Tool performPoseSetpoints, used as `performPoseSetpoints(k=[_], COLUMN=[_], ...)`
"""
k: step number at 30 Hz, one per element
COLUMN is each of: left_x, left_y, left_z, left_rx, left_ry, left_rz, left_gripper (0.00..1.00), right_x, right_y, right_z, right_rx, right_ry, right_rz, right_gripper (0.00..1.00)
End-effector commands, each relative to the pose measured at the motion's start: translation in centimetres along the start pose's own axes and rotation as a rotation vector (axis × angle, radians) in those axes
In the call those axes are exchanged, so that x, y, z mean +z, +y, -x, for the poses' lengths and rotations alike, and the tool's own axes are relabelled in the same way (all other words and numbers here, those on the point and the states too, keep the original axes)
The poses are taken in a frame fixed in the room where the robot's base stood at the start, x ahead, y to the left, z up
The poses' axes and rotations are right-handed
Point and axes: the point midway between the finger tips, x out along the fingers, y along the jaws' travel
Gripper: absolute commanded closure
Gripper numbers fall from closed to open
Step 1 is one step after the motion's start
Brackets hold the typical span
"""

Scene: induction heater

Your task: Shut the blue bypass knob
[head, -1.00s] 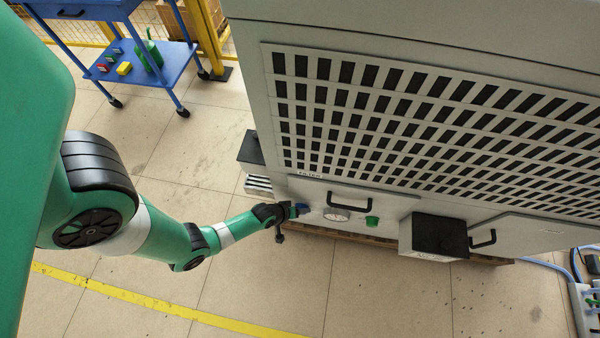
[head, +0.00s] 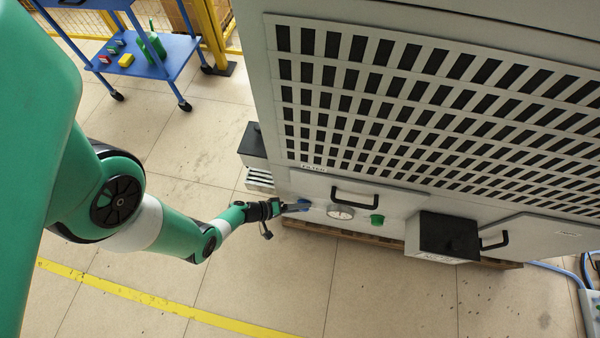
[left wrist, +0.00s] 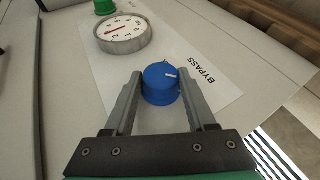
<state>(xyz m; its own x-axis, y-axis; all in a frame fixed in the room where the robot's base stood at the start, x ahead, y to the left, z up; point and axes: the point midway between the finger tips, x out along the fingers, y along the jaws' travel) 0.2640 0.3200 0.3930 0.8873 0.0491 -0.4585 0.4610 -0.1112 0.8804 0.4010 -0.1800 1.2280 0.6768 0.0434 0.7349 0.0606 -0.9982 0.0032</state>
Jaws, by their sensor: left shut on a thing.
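The blue bypass knob (left wrist: 160,84) sits on the cabinet's light panel, next to the printed word BYPASS, in the left wrist view. A white pointer line on its top points toward the lettering. My left gripper (left wrist: 160,92) has a finger on each side of the knob and is shut on it. My right gripper is in neither view.
A round gauge (left wrist: 124,34) and a green knob (left wrist: 104,7) sit beside the blue knob on the same panel. A black handle (head: 355,196) and a black-topped box (head: 445,236) stick out from the cabinet. A blue cart (head: 165,60) stands at the upper left on open floor.

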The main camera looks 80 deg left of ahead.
Motion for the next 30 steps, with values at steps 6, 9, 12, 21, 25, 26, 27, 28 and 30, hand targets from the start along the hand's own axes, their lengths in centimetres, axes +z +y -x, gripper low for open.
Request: performPoseSetpoints(k=[6, 9, 12, 21, 25, 26, 27, 28, 30], left_x=[-0.02, 0.00, 0.01, 0.04, 0.03, 0.03, 0.03, 0.03, 0.03], left_y=[-0.24, -0.27, -0.28, -0.27, -0.21, -0.20, -0.18, -0.17, -0.15], left_z=[-0.02, -0.02, -0.02, -0.03, -0.03, -0.02, -0.02, -0.02, -0.02], left_rx=[0.022, 0.025, 0.025, 0.025, 0.026, 0.027, 0.027, 0.027, 0.028], left_ry=[-0.001, -0.001, -0.001, -0.003, -0.003, -0.003, -0.003, -0.003, -0.004], left_rz=[0.014, 0.016, 0.016, 0.015, 0.014, 0.014, 0.014, 0.014, 0.014], left_gripper=[0.99, 0.99, 1.00, 0.26, 0.15, 0.15, 0.15, 0.15, 0.15], right_x=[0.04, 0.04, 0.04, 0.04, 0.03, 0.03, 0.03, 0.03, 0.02], right_y=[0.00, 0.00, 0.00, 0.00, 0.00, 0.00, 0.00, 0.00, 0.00], right_z=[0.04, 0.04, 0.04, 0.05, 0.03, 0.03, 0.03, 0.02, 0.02], right_rx=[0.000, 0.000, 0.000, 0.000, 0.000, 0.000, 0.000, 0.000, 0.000], right_ry=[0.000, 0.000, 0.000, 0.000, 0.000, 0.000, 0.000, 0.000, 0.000], right_rz=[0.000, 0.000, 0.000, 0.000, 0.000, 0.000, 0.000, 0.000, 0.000], right_gripper=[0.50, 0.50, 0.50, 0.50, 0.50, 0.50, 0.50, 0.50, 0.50])
